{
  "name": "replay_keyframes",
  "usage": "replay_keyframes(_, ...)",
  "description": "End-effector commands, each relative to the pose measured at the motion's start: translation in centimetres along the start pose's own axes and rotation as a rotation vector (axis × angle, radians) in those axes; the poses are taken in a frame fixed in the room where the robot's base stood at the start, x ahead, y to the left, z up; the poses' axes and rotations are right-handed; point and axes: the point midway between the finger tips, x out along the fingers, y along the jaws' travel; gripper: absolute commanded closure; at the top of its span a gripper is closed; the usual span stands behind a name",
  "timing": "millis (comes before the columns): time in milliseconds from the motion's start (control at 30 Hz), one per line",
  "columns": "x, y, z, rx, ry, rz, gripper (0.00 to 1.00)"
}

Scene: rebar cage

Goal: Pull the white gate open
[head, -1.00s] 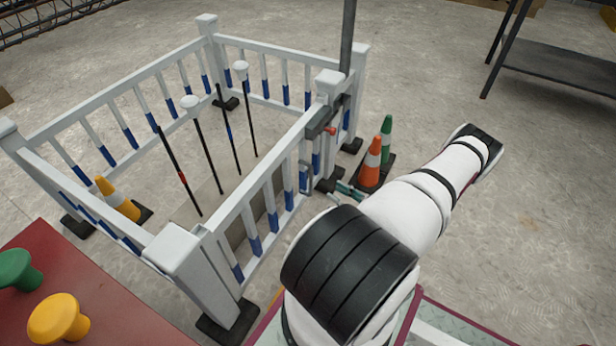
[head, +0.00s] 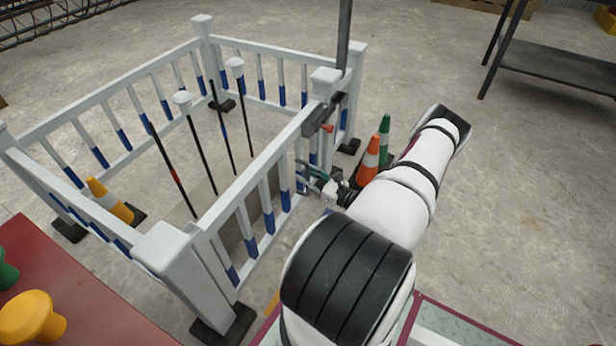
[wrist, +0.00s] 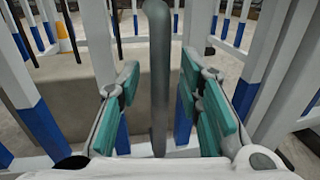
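The white gate (head: 245,205), with blue-banded slats, is the right-hand side of a square white fence and stands in line with its posts. Its grey vertical bar handle (wrist: 159,45) rises in the middle of the wrist view. My gripper (wrist: 160,92) is open, with one teal-padded finger on each side of the bar and gaps visible on both sides. In the head view my gripper (head: 314,176) is at the gate's outer face, near the far post. A dark latch (head: 318,118) with a red knob (head: 327,128) sits above it, near that post.
An orange cone (head: 369,160) and a green cone (head: 384,136) stand close beside my forearm. Inside the fence are thin poles and a yellow cone (head: 108,199). A red table (head: 75,290) is at lower left. Floor at right is clear up to a dark bench (head: 555,75).

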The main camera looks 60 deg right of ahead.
Motion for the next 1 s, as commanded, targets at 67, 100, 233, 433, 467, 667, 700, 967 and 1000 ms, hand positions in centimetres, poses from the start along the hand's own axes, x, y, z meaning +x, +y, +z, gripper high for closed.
replay_keyframes(67,0.0,0.0,0.0,0.0,0.0,0.0,0.69)
replay_keyframes(100,0.0,0.0,0.0,0.0,0.0,0.0,0.78)
replay_keyframes(233,0.0,0.0,0.0,0.0,0.0,0.0,1.0)
replay_keyframes(433,-0.1,0.0,0.0,0.0,0.0,-0.001,1.0)
replay_keyframes(467,-0.1,0.0,0.0,0.0,0.001,-0.002,1.0)
replay_keyframes(667,-1.8,-0.2,0.0,0.002,0.002,-0.039,1.0)
replay_keyframes(700,-2.4,-0.2,0.1,0.003,0.002,-0.054,1.0)
replay_keyframes(967,-9.6,0.1,0.2,0.008,0.003,-0.226,1.0)
replay_keyframes(1000,-11.0,0.3,0.2,0.008,0.004,-0.258,1.0)
